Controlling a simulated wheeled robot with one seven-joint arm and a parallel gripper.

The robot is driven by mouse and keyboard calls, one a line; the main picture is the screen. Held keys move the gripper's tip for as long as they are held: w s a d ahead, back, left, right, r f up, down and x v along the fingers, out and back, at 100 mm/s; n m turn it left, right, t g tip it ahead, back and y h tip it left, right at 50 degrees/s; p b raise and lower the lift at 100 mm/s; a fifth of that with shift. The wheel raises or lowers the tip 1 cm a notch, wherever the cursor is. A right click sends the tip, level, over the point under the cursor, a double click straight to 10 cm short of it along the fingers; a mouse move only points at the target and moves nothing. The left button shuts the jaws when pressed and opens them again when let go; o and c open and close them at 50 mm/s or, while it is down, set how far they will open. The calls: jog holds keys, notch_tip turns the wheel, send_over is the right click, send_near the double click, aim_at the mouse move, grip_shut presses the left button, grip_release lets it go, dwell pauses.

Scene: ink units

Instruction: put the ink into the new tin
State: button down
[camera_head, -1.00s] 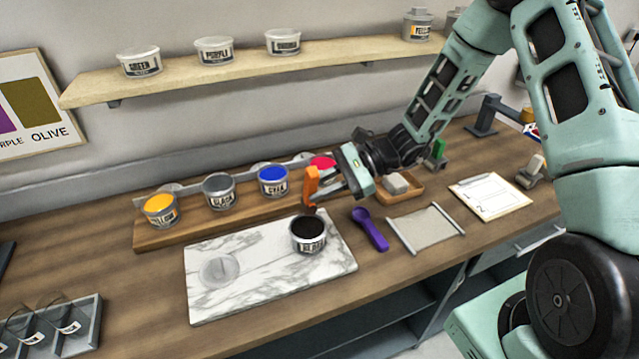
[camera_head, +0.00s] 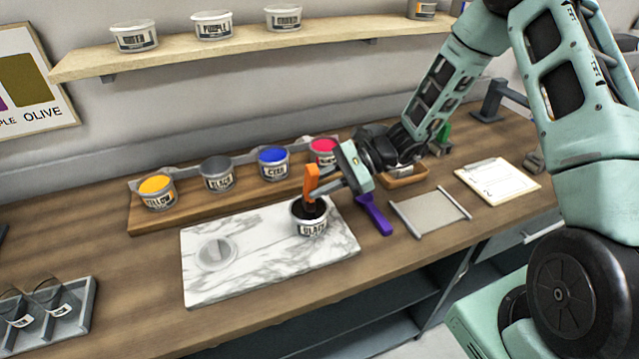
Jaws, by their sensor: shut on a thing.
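An open tin of dark ink (camera_head: 311,226), labelled BLACK, stands upright on the white marble slab (camera_head: 250,285). My gripper (camera_head: 318,190) is shut on an orange-handled tool (camera_head: 311,181), just above and behind this tin. The tool's dark lower end reaches down to the tin's mouth. I cannot tell how deep it goes. Another tin labelled BLACK (camera_head: 218,183), with a dark grey surface, stands in the wooden rack (camera_head: 150,239). A round, pale lid-like disc (camera_head: 214,254) lies on the slab's left part.
A clipboard (camera_head: 497,179) lies farther right. The slab's middle is clear.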

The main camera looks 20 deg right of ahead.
dwell(0.4)
notch_tip(320, 180, up, 8)
jog(key=p, duration=0.6)
